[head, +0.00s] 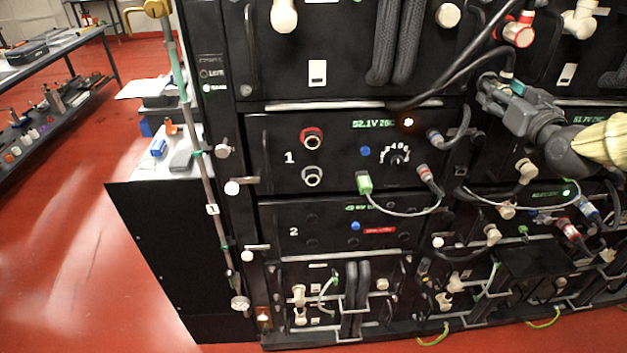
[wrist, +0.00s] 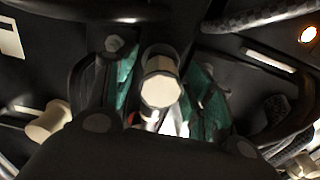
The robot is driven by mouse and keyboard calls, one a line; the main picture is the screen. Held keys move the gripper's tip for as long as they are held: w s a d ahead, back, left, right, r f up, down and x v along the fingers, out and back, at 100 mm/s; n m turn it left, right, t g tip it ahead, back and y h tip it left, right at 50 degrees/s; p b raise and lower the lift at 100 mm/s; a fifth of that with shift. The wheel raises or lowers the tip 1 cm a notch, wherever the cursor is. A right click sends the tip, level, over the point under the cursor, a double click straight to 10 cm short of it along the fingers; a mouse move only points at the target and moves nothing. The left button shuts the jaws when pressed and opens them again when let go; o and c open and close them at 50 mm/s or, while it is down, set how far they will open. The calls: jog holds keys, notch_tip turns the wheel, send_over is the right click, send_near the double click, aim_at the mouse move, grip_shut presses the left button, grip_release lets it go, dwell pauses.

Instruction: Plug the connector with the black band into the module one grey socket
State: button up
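Module one (head: 270,155) is the black panel marked 1 in the head view. Its grey socket (head: 312,175) looks empty and sits below a red-ringed socket (head: 312,137). My gripper (head: 488,88) is to the right of and above module one, in front of the rack. In the wrist view its teal-padded fingers (wrist: 165,95) stand apart, with a cream cylindrical piece (wrist: 161,88) between them. I cannot tell whether they grip it or it lies behind them. I cannot make out a black band on any connector.
A black cable (head: 450,82) hangs across the panel above module one. A grey connector (head: 434,138) and a red-banded connector (head: 424,173) sit at its right side. A pipe with valves (head: 205,165) stands along the rack's left edge. Red floor (head: 80,230) is clear at left.

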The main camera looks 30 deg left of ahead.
jog(key=c, duration=1)
jog(key=shift+s+d, duration=0.15)
jog(key=shift+s+d, duration=0.25)
jog(key=shift+s, duration=0.1)
jog(key=shift+b+v, duration=0.4)
jog(key=shift+v, duration=0.9)
jog(key=shift+v, duration=2.4)
